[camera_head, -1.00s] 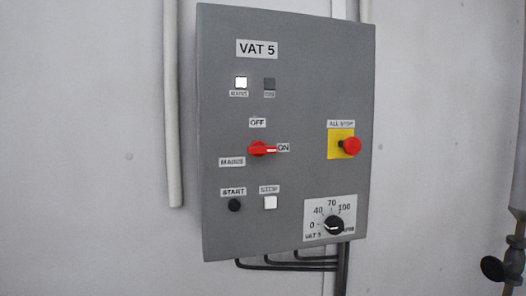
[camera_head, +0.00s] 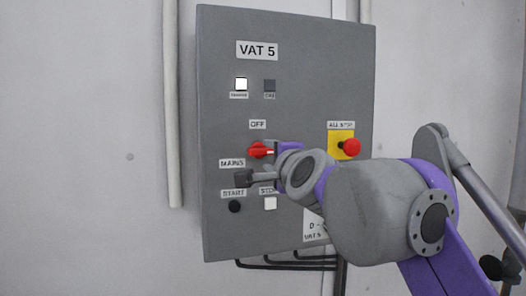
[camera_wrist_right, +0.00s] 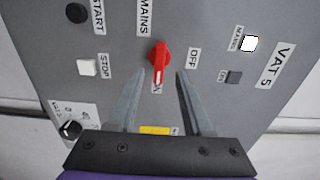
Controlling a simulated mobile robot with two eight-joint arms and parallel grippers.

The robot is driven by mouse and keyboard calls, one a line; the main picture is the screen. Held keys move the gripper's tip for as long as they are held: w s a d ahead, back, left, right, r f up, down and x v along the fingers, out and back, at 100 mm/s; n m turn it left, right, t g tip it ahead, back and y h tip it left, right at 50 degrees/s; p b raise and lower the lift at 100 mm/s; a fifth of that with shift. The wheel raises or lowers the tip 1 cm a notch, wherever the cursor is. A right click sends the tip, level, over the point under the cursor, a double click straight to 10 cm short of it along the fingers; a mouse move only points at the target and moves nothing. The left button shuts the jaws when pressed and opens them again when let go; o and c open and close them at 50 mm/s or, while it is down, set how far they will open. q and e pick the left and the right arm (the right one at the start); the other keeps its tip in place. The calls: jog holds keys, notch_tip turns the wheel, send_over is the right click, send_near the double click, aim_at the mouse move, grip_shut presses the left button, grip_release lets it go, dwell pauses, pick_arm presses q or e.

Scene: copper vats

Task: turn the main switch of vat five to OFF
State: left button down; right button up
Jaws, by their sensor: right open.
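The grey VAT 5 panel (camera_head: 225,110) hangs on the wall. Its red main switch (camera_head: 258,150) sits beside the MAINS label, below the OFF label (camera_head: 257,124). The switch handle lies sideways, its white-marked end toward the ON label, which my gripper hides in the head view. My right gripper (camera_head: 260,165) is open and in front of the panel at the switch. In the right wrist view the red switch (camera_wrist_right: 160,56) shows just ahead of and between the spread fingertips (camera_wrist_right: 160,76), with no clear contact. My left gripper is not in view.
A red stop button (camera_head: 350,147) on a yellow plate is right of the switch. A black START button (camera_head: 234,206) and white STOP button (camera_head: 270,203) sit below. The white mains lamp (camera_head: 241,84) is lit. My right arm partly covers the dial plate.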

aim_at(262, 152)
jog(key=x, duration=0.5)
jog(key=shift+w+a, duration=0.1)
jog(key=shift+w, duration=0.25)
jog(key=shift+c, duration=0.3)
grip_shut()
